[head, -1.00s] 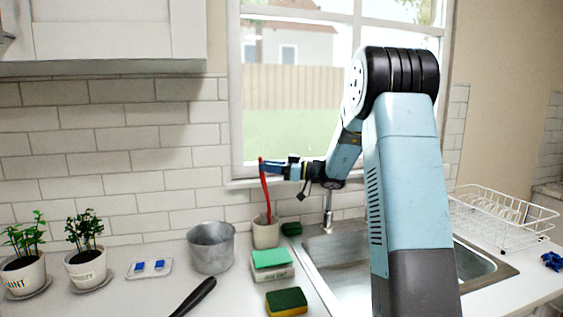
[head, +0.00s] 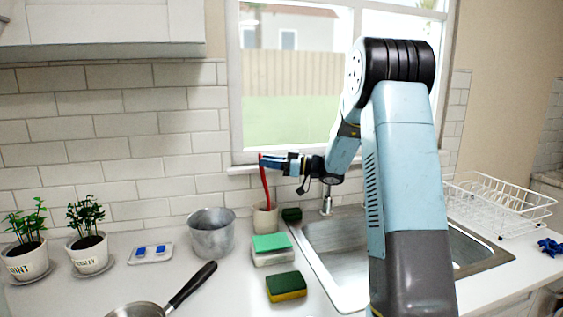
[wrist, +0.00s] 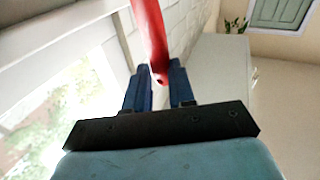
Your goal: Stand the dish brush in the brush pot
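The dish brush (head: 265,184) has a long red handle, which also shows in the wrist view (wrist: 150,32). It stands nearly upright with a slight tilt, its upper end at my gripper (head: 265,162). Its lower end goes down behind the rim of the beige brush pot (head: 265,219), so its head is hidden. In the wrist view, my gripper (wrist: 159,72) has its two blue fingers on either side of the handle end and looks shut on it. The pot stands upright on the counter, below my gripper.
A grey metal pot (head: 211,235) stands left of the brush pot. A green-topped block (head: 271,250) and a sponge (head: 286,287) lie in front. The sink (head: 340,255) is right, the window behind. A pan (head: 137,310) lies at the front left.

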